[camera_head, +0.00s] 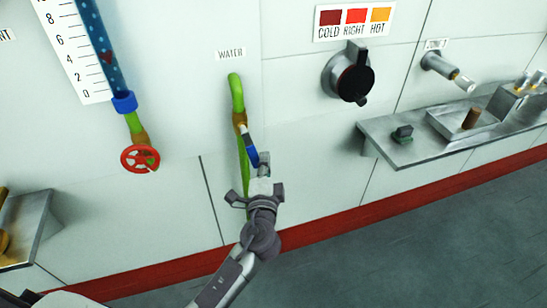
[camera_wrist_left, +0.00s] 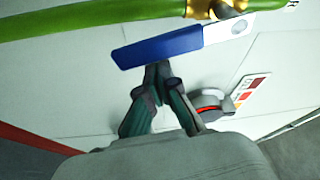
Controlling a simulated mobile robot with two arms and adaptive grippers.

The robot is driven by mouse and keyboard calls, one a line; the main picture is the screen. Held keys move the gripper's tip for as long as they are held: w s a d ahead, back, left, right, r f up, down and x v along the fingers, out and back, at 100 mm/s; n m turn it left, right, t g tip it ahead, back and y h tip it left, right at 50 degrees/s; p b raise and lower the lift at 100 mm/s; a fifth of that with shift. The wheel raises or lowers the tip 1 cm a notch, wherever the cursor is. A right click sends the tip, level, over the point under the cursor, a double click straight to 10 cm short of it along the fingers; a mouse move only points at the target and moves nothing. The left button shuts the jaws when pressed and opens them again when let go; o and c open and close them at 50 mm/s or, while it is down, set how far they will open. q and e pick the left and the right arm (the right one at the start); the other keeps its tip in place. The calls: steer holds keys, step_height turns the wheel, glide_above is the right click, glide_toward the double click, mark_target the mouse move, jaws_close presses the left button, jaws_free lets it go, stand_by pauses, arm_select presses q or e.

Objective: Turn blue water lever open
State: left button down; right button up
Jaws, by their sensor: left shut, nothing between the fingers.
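The blue water lever (camera_head: 249,146) sits on a brass valve (camera_head: 239,120) in a green pipe (camera_head: 237,95) under the "WATER" label. It slants down and to the right of the pipe. My left gripper (camera_head: 264,160) is at the lever's lower end, with its fingers shut and nothing between them. In the left wrist view the blue lever (camera_wrist_left: 158,46) lies across the picture just past the fingertips (camera_wrist_left: 158,68). The fingertips look very close to the lever's edge; I cannot tell if they touch. My right gripper is not in view.
A red handwheel (camera_head: 140,159) on another pipe is to the left. A black knob (camera_head: 354,79) is to the upper right. A metal shelf (camera_head: 400,152) with small items juts out at right, and another shelf (camera_head: 35,222) at lower left. The wall around the lever is clear.

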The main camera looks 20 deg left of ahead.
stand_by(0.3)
arm_select(q)
steer(key=shift+s+a+f+m, duration=0.2)
steer(key=shift+s+a, duration=0.1)
steer(key=shift+a, duration=0.15)
steer(key=shift+s+a+f+m, duration=0.2)
steer(key=shift+s+a, duration=0.05)
steer(key=shift+a, duration=0.15)
steer(key=shift+r, duration=0.1)
steer(key=shift+w, duration=0.15)
